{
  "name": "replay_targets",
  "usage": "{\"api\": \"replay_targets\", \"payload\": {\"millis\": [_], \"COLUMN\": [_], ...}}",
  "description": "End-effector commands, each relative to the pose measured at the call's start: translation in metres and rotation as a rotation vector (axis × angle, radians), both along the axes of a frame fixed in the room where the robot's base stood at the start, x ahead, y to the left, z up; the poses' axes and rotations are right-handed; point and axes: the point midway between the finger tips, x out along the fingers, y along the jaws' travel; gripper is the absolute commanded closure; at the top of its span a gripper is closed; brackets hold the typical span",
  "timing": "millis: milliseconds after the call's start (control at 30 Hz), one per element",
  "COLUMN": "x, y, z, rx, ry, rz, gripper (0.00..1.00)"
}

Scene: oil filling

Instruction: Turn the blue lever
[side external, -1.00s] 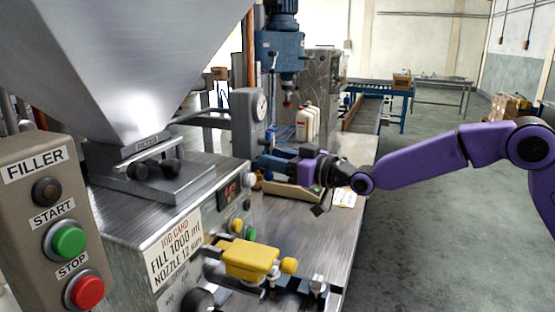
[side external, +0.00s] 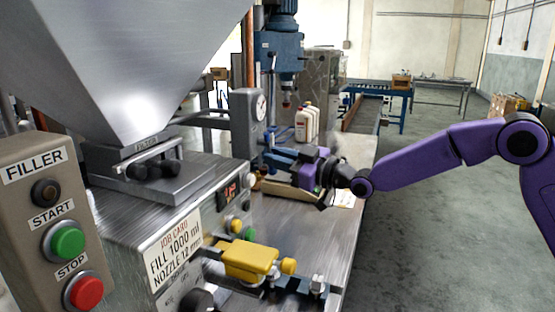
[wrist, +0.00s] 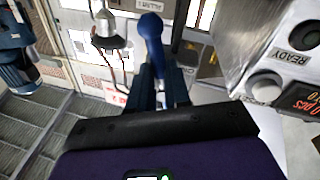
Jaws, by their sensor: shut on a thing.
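The blue lever (wrist: 151,28) shows in the wrist view as a rounded blue handle at the top centre. It runs down between the two dark blue fingers of my gripper (wrist: 160,76), which are shut on it. In the side external view my gripper (side external: 272,156) reaches in from the right to the far end of the filler machine, beside the gauge post. There the lever is hard to tell apart from the blue fingers.
A grey post with a gauge (side external: 248,120) stands just left of my gripper. White bottles (side external: 306,124) stand behind it. A yellow block (side external: 250,259) and the START and STOP panel (side external: 55,225) are nearer the camera. The right of the bench (side external: 305,225) is fairly clear.

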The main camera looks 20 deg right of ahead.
Motion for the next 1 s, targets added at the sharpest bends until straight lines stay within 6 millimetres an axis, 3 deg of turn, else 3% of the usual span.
{"api": "replay_targets", "payload": {"millis": [1000], "x": [0.018], "y": [-0.018], "z": [0.019], "rx": [-0.676], "ry": [-0.676], "rz": [0.000], "gripper": [1.00]}}
